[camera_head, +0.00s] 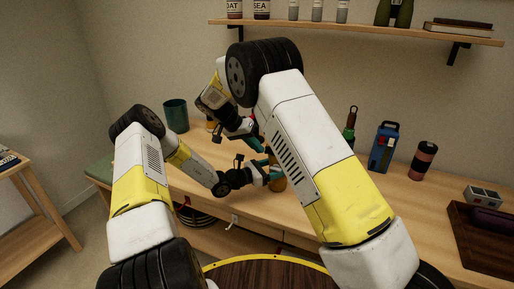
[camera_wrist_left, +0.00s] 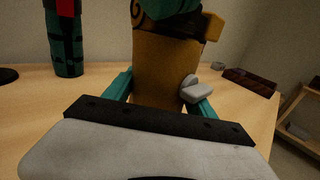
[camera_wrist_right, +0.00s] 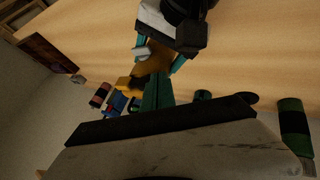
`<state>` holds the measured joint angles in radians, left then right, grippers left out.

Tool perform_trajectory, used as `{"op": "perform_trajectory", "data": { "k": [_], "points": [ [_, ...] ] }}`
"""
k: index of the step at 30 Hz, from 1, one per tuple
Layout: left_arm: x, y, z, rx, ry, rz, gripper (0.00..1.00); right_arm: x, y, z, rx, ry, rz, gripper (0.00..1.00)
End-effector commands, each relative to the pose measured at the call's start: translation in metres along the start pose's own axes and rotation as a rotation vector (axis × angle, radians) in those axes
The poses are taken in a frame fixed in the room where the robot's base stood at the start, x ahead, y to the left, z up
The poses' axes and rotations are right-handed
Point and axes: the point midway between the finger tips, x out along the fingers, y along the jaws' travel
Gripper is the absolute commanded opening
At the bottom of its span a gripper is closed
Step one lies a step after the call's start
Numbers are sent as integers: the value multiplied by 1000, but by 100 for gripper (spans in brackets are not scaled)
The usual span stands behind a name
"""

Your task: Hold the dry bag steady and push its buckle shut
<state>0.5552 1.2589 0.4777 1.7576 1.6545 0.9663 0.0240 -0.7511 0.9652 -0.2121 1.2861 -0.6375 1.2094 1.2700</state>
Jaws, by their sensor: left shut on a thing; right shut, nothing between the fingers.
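The dry bag (camera_head: 278,184) is mustard-brown and stands on the workbench, mostly hidden by my arms in the head view. It fills the middle of the left wrist view (camera_wrist_left: 165,70), with a dark rolled top and an orange-yellow piece (camera_wrist_left: 212,27) sticking out there, perhaps part of the buckle. My left gripper (camera_head: 274,174) is shut on the bag's body, its teal fingers at both sides. My right gripper (camera_wrist_right: 158,92) is shut and empty, its teal fingertips close to the bag's top. I cannot tell whether they touch it, or whether the buckle is fastened.
A teal cup (camera_head: 176,116) stands at the back left of the bench. A green bottle (camera_head: 349,130), a blue case (camera_head: 384,147) and a dark-and-pink canister (camera_head: 423,161) stand to the right. A dark tray (camera_head: 478,249) lies at the right end. A shelf (camera_head: 370,30) hangs above.

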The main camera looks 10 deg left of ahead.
Motion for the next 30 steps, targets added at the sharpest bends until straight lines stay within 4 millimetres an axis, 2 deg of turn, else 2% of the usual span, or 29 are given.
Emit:
{"op": "perform_trajectory", "data": {
  "k": [3, 10, 20, 25, 30],
  "points": [
    [0, 0, 1, 1, -2, 0, 7, 1, 3, 0, 0, 0, 1, 0],
    [0, 0, 1, 1, -2, 0, 7, 12, 24, 0, 0, 0, 1, 0],
    [0, 1, 1, 0, -2, 2, 7, 14, 25, 0, 0, -1, 3, 0],
    [0, 1, 1, 1, -2, 2, 7, 9, 15, 0, 0, 2, 1, 0],
    [0, 1, 1, 1, -2, 1, 7, -6, -13, 0, -2, 4, -2, 0]
  ]
}}
